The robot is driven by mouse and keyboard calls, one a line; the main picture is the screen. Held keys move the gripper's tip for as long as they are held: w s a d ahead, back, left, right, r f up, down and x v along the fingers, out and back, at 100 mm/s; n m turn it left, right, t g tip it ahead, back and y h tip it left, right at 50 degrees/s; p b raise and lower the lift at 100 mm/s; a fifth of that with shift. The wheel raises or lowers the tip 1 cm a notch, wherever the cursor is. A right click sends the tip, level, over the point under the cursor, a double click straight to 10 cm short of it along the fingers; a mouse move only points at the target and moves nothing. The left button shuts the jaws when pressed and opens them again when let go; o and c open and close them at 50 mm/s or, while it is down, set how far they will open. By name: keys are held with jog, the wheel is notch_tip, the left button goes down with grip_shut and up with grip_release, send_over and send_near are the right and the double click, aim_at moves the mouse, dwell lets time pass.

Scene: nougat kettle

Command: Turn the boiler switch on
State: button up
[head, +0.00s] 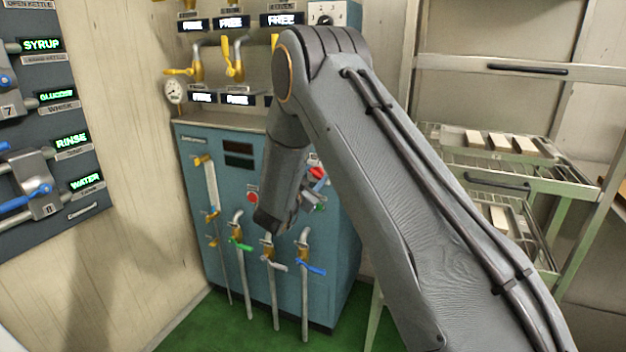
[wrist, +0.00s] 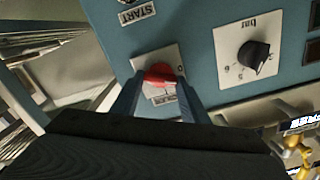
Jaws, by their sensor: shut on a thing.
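The boiler is a blue cabinet (head: 225,165) against the back wall in the head view. Its red rotary switch (wrist: 159,74) sits on a pale plate (wrist: 170,54) with a "0" mark, seen in the wrist view; a red part of it also shows in the head view (head: 317,173). My gripper (wrist: 161,88) has one finger on each side of the red knob and is shut on it. In the head view my gripper (head: 314,193) is at the boiler's front, partly hidden by my arm. The lower part of the switch plate is partly covered by the fingers.
A black dial marked "bar" (wrist: 254,58) and a START label (wrist: 137,13) are near the switch. Taps with a green handle (head: 240,244) and a blue handle (head: 312,267) are below my gripper. A rack with trays (head: 480,165) stands at the right.

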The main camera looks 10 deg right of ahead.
jog(key=m+b, duration=0.3)
jog(key=m, duration=0.3)
jog(key=shift+f, duration=0.15)
jog(key=m+b, duration=0.4)
jog(key=m, duration=0.2)
jog(key=shift+m, duration=0.3)
jog(key=shift+s, duration=0.1)
jog(key=o, duration=1.1)
jog(key=shift+c, duration=0.2)
jog(key=shift+d, duration=0.1)
jog(key=v, duration=0.7)
jog(key=shift+s+a, duration=0.25)
jog(key=shift+s, duration=0.05)
jog(key=shift+w+a, duration=0.1)
